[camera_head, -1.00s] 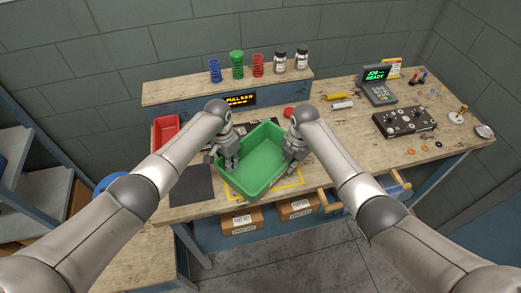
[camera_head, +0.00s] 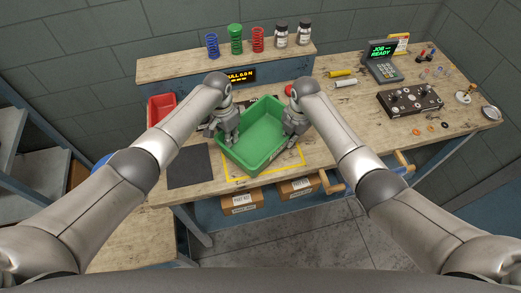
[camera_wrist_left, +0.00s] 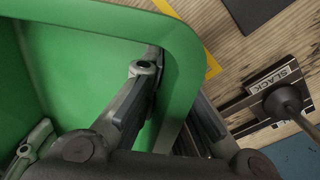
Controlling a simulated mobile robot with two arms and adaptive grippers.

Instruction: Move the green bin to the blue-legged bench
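The green bin (camera_head: 257,137) is over the middle of the wooden workbench (camera_head: 330,120), near a yellow outline (camera_head: 235,180) marked on it. I cannot tell whether the bin touches the top. My left gripper (camera_head: 228,128) is at the bin's left wall. In the left wrist view one finger is inside the bin (camera_wrist_left: 75,60) and one outside, close against the wall. My right gripper (camera_head: 292,125) is at the right wall and looks clamped there; its fingertips are partly hidden. The workbench has blue-grey legs (camera_head: 189,224).
A red bin (camera_head: 160,108) and a dark mat (camera_head: 188,167) lie left of the green bin. Springs and jars stand on a shelf (camera_head: 190,65) behind. A keypad terminal (camera_head: 383,66) and a black fixture (camera_head: 410,100) are at right. An open drawer (camera_head: 400,165) juts from the front.

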